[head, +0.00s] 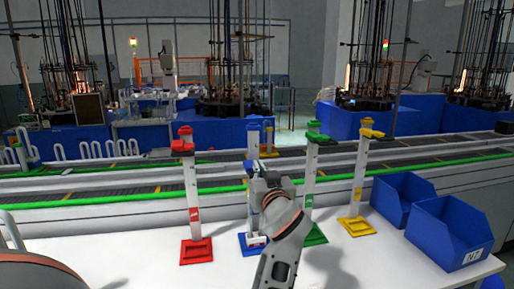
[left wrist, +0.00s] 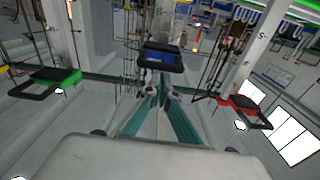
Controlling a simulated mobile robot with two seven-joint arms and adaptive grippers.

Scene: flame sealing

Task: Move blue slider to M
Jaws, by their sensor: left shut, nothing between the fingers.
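The blue stand has a blue base (head: 250,252) and a pale post with a blue top (head: 254,123); my left gripper hides much of its middle. My left gripper (head: 262,163) is in front of this post, its fingers shut and empty. In the left wrist view, the teal fingers of my left gripper (left wrist: 160,88) come together just short of the blue slider (left wrist: 161,58), a dark-edged blue piece across the post. I cannot tell whether they touch it. The letter M cannot be read in either view. My right gripper is not in view.
A red stand (head: 194,190) stands left of the blue one. A green stand (head: 310,180) and a yellow stand (head: 360,180) stand to the right. Blue bins (head: 450,240) sit at the right on the white table (head: 130,260). A conveyor (head: 110,205) runs behind.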

